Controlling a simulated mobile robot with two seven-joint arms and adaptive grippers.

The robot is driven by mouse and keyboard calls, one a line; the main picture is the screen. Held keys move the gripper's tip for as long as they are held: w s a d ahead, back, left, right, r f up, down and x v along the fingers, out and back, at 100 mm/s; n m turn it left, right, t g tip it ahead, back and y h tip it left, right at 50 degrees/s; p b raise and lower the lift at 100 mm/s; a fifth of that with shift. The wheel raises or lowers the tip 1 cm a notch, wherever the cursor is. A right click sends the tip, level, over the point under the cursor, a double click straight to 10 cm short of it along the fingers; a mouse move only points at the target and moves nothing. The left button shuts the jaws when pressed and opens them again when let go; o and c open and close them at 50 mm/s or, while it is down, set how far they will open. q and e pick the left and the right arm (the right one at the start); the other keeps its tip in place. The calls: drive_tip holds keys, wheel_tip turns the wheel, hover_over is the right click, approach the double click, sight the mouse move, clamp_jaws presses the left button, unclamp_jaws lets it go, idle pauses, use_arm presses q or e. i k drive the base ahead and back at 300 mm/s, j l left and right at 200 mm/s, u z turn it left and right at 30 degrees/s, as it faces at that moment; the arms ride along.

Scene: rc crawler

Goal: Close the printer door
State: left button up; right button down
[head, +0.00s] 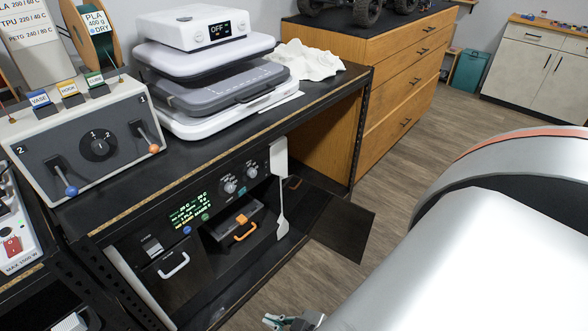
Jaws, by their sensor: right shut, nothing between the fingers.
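The printer (188,213) sits under the black bench, with a lit green display and knobs on its front panel. Below the panel is a dark open bay holding a grey unit with an orange handle. A dark flat panel (343,228) reaches out to the right of the printer, past the bench leg; it looks like the printer door standing open, but its hinge line is hard to make out. My right gripper (277,321) is shut and empty at the bottom edge, in front of the printer and apart from it, partly cut off. My left gripper is not in view.
A switch box (95,135), a stack of grey and white devices (215,85) and a white cloth (305,60) lie on the bench. A wooden drawer cabinet (400,75) stands to the right. Wood floor (440,110) is clear beyond my right arm.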

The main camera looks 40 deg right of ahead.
sight(339, 224)
drive_tip(key=u, duration=1.6)
drive_tip(key=k+l+u, duration=0.1)
drive_tip(key=u, duration=0.3)
drive_tip(key=k+u, duration=0.15)
drive_tip(key=u, duration=0.25)
drive_tip(key=k+l+u, duration=0.1)
drive_tip(key=u, duration=0.3)
drive_tip(key=k+j+u, duration=0.1)
drive_tip(key=k+u, duration=0.2)
drive_tip(key=k, duration=0.7)
drive_tip(key=k+j+u, duration=0.15)
drive_tip(key=k+u, duration=0.15)
drive_tip(key=k, duration=1.6)
drive_tip(key=k+z, duration=0.2)
drive_tip(key=z, duration=2)
drive_tip(key=k+l+u, duration=0.2)
drive_tip(key=l, duration=0.3)
drive_tip(key=i, duration=0.1)
